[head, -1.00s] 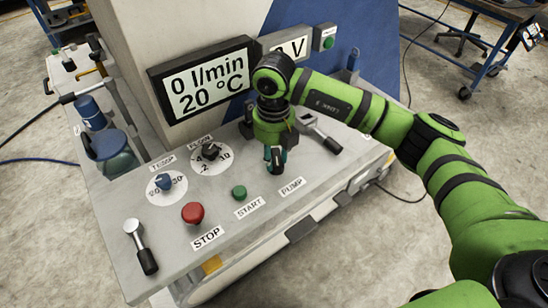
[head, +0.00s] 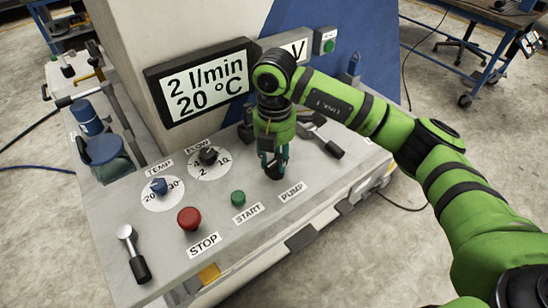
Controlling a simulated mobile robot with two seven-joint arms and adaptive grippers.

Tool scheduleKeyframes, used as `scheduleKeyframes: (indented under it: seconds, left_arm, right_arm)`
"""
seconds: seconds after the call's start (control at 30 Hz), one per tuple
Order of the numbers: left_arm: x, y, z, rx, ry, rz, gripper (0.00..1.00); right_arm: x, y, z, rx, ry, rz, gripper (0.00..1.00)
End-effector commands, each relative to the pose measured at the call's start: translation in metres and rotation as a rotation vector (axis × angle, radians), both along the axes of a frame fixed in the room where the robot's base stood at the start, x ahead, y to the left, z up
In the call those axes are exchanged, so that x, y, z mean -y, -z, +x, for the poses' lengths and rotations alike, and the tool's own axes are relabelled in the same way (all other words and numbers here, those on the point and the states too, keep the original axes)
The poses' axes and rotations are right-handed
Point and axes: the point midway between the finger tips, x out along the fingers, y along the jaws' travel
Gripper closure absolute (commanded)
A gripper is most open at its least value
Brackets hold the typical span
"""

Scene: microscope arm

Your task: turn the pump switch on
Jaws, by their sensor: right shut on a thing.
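The pump switch (head: 275,171) is a dark knob behind the PUMP label (head: 292,191) on the sloping grey panel, seen in the head view. My right gripper (head: 274,160) comes down on it from above with its fingers shut around it. The fingers hide most of the switch, so its exact angle is hard to read. The display (head: 204,82) behind reads 2 l/min and 20 °C. My left gripper is not in view.
Left of the switch are the green START button (head: 238,198), red STOP button (head: 190,218), black FLOW knob (head: 208,156) and blue TEMP knob (head: 159,186). Black-handled levers stand at the front left (head: 137,260) and right of my gripper (head: 328,146).

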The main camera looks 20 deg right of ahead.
Motion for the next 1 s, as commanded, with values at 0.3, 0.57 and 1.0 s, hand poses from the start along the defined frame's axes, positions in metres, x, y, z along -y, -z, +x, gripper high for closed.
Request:
scheduleKeyframes:
  seconds: [0.3,0.57,1.0]
  left_arm:
    - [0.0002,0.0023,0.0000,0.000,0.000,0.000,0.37]
    - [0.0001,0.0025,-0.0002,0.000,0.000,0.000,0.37]
    - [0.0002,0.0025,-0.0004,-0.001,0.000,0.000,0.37]
  right_arm:
    - [0.0005,0.0004,0.0001,-0.001,0.130,0.000,1.00]
    - [0.0008,0.0002,0.0002,-0.001,0.159,0.000,1.00]
    - [0.0010,0.0002,0.0003,-0.001,0.161,0.000,0.43]
